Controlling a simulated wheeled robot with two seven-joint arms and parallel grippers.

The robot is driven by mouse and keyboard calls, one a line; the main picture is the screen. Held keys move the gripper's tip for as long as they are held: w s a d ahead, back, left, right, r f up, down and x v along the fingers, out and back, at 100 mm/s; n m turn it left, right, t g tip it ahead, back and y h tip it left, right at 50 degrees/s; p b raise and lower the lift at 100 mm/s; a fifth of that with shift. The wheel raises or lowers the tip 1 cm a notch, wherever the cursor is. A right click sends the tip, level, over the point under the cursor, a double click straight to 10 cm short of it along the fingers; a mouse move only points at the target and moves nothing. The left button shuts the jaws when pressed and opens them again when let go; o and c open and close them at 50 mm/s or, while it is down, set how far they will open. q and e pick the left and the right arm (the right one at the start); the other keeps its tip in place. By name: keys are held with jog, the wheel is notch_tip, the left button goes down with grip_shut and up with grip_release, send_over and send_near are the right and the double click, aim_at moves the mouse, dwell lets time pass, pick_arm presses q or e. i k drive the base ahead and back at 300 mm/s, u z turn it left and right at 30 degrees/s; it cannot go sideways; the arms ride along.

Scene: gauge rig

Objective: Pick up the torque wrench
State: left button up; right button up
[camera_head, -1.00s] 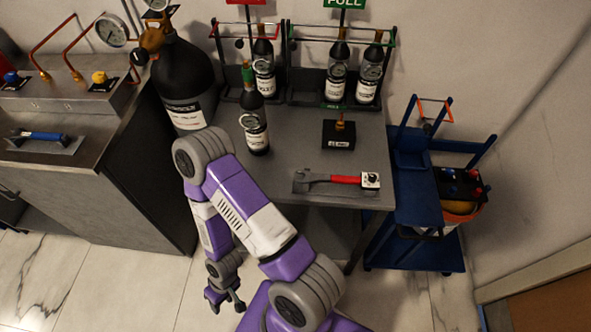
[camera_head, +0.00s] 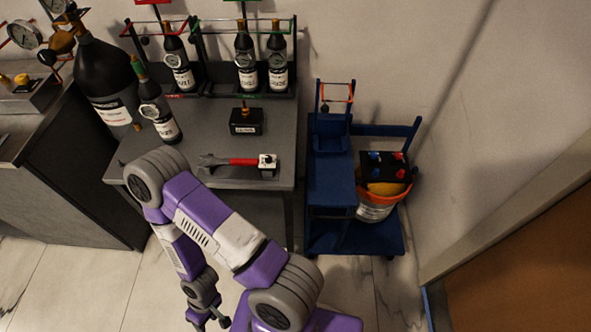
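The torque wrench (camera_head: 242,162), with a grey head at the left and a red handle, lies flat near the front edge of the grey bench (camera_head: 218,182). A small white block with a black knob (camera_head: 267,163) is at its right end. My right gripper (camera_head: 208,321) hangs low over the floor, in front of the bench and below the wrench, clear of it. Its fingers look apart with nothing between them; the bottom frame edge cuts them partly off. My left gripper is out of view.
A small black box (camera_head: 246,121) stands behind the wrench. Dark bottles (camera_head: 245,57) stand in racks at the back, with a loose bottle (camera_head: 158,108) and large black cylinder (camera_head: 103,80) at left. A blue cart (camera_head: 332,185) with a bucket (camera_head: 378,203) stands right of the bench.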

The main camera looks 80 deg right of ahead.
aim_at(212, 161)
jog(key=k, duration=0.45)
jog(key=z, duration=0.7)
